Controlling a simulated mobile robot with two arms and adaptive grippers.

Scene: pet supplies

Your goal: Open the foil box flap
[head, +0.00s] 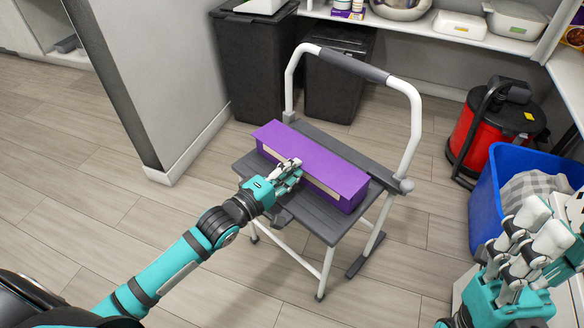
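The foil box (348,199) is a long purple carton lying on the grey top of a step stool. Its purple flap (315,160) stands a little proud of the front, with a pale strip showing beneath its front edge. My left gripper (292,169) is at the middle of the box's front, its fingertips at the flap's edge. The fingers overlap in this view, so I cannot tell whether they grip anything. My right gripper (524,236) is at the far right, away from the box, fingers spread and empty.
The step stool (310,212) has a tall white handrail (412,125) behind the box. Dark bins (340,88) stand behind it. A red vacuum (490,130) and a blue tub (490,205) with cloth are at right. A grey wall is left; floor in front is clear.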

